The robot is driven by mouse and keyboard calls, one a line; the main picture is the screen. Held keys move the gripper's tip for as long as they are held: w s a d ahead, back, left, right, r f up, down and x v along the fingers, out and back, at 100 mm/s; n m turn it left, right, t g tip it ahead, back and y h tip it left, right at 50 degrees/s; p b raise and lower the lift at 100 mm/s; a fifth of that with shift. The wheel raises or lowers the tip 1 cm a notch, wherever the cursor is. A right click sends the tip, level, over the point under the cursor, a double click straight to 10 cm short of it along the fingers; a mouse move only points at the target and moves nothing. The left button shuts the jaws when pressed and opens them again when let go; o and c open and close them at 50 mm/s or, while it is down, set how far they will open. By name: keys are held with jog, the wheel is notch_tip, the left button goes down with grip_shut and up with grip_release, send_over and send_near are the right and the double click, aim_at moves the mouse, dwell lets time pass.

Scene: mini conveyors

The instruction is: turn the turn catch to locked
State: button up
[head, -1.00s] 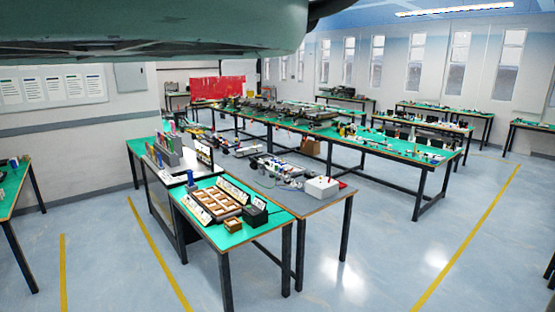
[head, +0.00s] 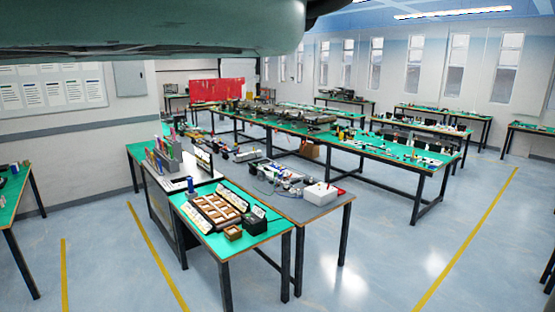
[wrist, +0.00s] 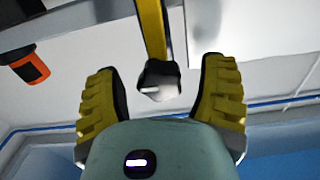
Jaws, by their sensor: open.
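My gripper (wrist: 160,88) is open, its two ribbed yellow fingers wide apart in the wrist view. A dark faceted knob (wrist: 158,82) with a short white mark shows between the fingers, apart from both. It may be the turn catch, but I cannot tell its setting. A yellow bar (wrist: 152,30) runs up from behind the knob. In the head view my gripper is not visible, and I cannot make out a turn catch on the distant benches.
A black and orange item (wrist: 28,66) is at the upper left of the wrist view. In the head view, a green-topped table (head: 205,240) holds a compartment tray, and a grey table (head: 310,212) bears a white box (head: 320,193). The floor (head: 400,240) at right is clear.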

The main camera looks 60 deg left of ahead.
grip_shut()
dwell(0.6)
